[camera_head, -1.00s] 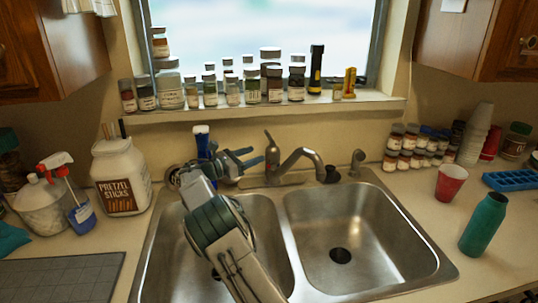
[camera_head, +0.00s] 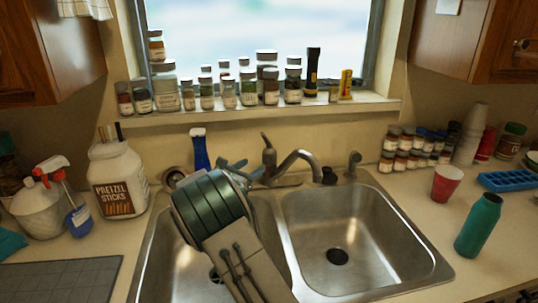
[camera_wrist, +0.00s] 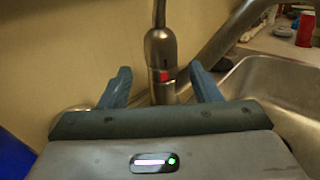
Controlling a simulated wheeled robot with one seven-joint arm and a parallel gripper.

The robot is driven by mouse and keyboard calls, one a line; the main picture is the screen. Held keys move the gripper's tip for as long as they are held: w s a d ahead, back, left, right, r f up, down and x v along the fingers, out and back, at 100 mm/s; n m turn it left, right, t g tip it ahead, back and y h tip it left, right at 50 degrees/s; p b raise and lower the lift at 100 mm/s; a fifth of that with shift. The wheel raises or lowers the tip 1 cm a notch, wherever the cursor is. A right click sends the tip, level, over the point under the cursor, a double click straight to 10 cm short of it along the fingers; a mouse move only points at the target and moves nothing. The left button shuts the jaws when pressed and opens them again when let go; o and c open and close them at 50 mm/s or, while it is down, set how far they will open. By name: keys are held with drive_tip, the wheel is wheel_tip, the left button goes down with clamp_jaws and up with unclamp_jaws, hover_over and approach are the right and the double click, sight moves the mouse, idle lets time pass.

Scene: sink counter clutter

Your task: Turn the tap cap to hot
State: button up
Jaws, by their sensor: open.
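The metal tap (camera_head: 269,158) stands behind the two sink bowls, with its spout curving right. Its rounded cap (camera_wrist: 161,45) carries a thin upright lever and fills the upper middle of the wrist view. A red mark (camera_wrist: 162,76) shows on the tap just below the cap. My gripper (camera_wrist: 160,80) is open, its blue fingers spread left and right of the tap body in that view. No contact is visible. In the head view my gripper (camera_head: 240,167) is just left of the tap, and my wrist hides most of it.
The spout (camera_wrist: 228,38) rises to the right of the cap. A blue bottle (camera_head: 200,150) stands left of the tap, behind my wrist. Jars line the window sill (camera_head: 240,113) above. The right sink bowl (camera_head: 345,225) is empty and clear.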

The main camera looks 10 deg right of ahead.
sight(265, 157)
drive_tip(key=p+x, duration=0.2)
drive_tip(key=x, duration=0.8)
drive_tip(key=shift+w+d, duration=0.15)
drive_tip(key=shift+d, duration=0.1)
drive_tip(key=c, duration=0.7)
